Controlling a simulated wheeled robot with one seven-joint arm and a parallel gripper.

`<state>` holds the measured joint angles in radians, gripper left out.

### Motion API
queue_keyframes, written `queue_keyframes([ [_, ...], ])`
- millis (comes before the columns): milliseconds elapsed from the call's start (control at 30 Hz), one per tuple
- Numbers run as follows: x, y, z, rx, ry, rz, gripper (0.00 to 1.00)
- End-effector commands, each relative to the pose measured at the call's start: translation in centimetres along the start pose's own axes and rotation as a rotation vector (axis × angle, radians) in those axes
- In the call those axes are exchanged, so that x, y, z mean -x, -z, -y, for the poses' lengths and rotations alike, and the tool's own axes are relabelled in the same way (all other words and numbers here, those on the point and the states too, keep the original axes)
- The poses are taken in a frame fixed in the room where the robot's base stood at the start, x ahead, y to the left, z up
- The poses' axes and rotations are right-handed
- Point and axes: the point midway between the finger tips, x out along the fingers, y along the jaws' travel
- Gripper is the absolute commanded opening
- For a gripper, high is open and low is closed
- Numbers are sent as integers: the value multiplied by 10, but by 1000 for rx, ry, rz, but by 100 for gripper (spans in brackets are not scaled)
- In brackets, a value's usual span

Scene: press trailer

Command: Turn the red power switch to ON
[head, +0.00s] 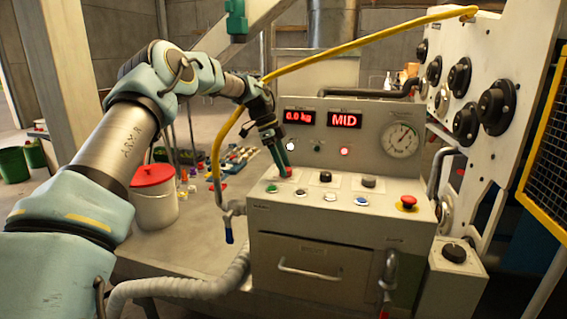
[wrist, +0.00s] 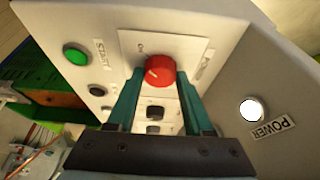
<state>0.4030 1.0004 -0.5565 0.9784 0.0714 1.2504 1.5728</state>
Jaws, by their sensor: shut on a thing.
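The red power switch (wrist: 160,70) is a round red knob on a white plate, with small lettering beside it that I cannot read fully. In the wrist view my gripper (wrist: 160,82) has its two green fingers on either side of the knob, shut on it. In the head view my gripper (head: 284,172) points down at the left end of the console's sloped panel. There the red knob (head: 287,173) is mostly hidden by the fingers. A white round light (wrist: 252,110) labelled POWER glows on the panel face.
The console (head: 330,222) carries a green button (head: 272,188), black knobs (head: 325,177), a blue button (head: 361,201) and a red emergency button (head: 408,202). Displays read 0.0 kg and MID. A yellow hose (head: 370,44) arches above. A red-lidded bucket (head: 153,196) stands left.

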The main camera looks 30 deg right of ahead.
Motion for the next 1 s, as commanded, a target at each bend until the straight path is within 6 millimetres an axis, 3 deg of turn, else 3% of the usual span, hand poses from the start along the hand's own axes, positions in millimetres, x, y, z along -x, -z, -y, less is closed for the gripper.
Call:
queue_keyframes([
  [467, 0, 0, 0, -12, -4, 0, 0],
  [500, -1, 0, 0, -12, -4, 0, 56],
  [733, 0, 0, 0, -11, -4, 0, 81],
  [1000, 1, 0, 0, -10, -4, 0, 81],
])
